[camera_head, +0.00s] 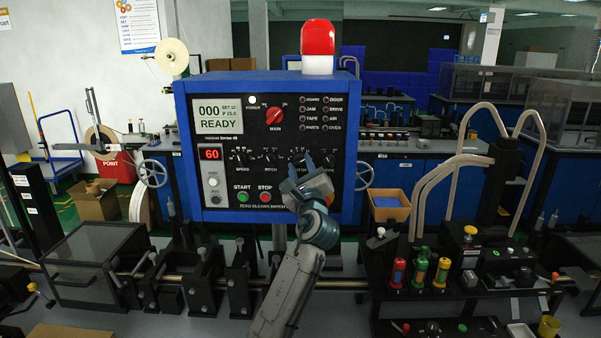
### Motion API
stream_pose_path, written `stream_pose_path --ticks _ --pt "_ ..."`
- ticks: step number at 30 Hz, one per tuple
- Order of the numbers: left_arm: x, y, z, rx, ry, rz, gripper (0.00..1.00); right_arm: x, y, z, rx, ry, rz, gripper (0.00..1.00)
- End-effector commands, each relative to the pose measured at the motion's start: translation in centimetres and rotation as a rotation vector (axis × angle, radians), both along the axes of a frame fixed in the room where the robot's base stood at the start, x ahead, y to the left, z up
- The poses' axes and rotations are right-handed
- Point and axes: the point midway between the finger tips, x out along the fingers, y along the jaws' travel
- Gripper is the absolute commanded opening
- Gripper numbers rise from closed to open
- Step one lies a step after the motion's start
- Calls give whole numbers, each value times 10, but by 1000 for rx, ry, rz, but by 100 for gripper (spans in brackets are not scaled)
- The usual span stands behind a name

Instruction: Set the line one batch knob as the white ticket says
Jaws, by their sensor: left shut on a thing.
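The blue-framed control panel (225,136) stands upright ahead of me. My left gripper (316,164) is at the right part of this row, shut on a knob there. The gripper hides most of that knob and its label, so I cannot read its setting. I cannot make out a white ticket. My right gripper is not in view.
A red main switch (274,116) and a green start button (243,196) are on the panel. A red beacon (318,40) tops it. Black machinery with coloured handles (420,268) stands at right, and a dark box (95,255) at left.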

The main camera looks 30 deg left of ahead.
Motion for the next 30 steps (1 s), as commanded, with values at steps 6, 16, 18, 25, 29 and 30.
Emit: stream_pose_path --ticks 6,16,18,25,29,30 --pt "1 -2 -1 -176 -107 1 9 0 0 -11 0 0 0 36" --pt "2 -3 2 -445 -270 1 9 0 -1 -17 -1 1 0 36" --pt "2 -3 3 -502 -305 0 9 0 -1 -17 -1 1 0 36" --pt "2 -3 5 -688 -419 2 9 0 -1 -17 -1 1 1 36" --pt "2 -4 6 -788 -480 2 9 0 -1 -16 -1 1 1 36" --pt "2 -4 6 -817 -497 2 9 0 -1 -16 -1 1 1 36"
